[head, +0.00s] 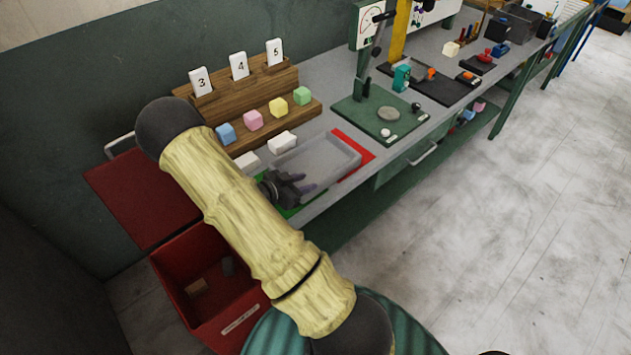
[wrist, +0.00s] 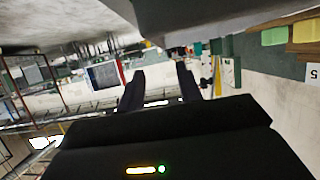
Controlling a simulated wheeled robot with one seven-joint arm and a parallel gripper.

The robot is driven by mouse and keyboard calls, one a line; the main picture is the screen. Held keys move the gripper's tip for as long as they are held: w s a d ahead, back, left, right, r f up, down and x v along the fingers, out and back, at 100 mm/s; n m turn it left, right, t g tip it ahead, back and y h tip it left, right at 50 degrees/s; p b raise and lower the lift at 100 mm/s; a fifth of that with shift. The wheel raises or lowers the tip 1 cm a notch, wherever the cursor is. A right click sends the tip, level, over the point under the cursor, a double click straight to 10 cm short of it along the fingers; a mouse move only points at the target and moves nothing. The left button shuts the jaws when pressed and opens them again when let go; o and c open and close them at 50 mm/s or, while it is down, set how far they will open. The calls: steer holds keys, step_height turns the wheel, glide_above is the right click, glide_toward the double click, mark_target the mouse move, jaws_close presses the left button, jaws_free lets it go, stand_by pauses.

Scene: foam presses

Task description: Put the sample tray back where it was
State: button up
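The grey sample tray (head: 345,154) is a shallow rectangular tray on the bench in the head view. It looks empty. It lies between a red area (head: 363,160) showing along its right side and a green area (head: 291,211) at its near left. My gripper (head: 300,184) is at the tray's near left side. Its two fingers are apart, and nothing shows between them in the wrist view (wrist: 160,88). I cannot tell whether the fingers touch the tray. A grey surface fills the top of the wrist view, and I cannot tell if it is the tray.
A green press (head: 365,85) stands to the right. A red bin (head: 180,262) is on the floor at lower left. The floor at right is clear.

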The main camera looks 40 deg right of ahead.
steer(key=v, duration=0.3)
steer(key=shift+a, duration=0.1)
stand_by(0.4)
steer(key=w+a+r+n+t+y, duration=0.2)
steer(key=a+r+n+y, duration=0.1)
steer(key=a+n+y, duration=0.15)
steer(key=w+a+r+n+t+y, duration=0.2)
steer(key=a+n+t+y, duration=0.1)
steer(key=a+y, duration=0.25)
steer(key=s+a+r+n+g+y, duration=0.1)
steer(key=s+a+r+n, duration=0.2)
steer(key=s, duration=0.5)
steer(key=s+a+r+n+g+y, duration=0.2)
steer(key=s+r+n, duration=0.3)
steer(key=s, duration=0.3)
steer(key=shift+a+n+g, duration=0.3)
steer(key=shift+a+n, duration=0.5)
steer(key=shift+n, duration=0.05)
steer(key=shift+w, duration=0.15)
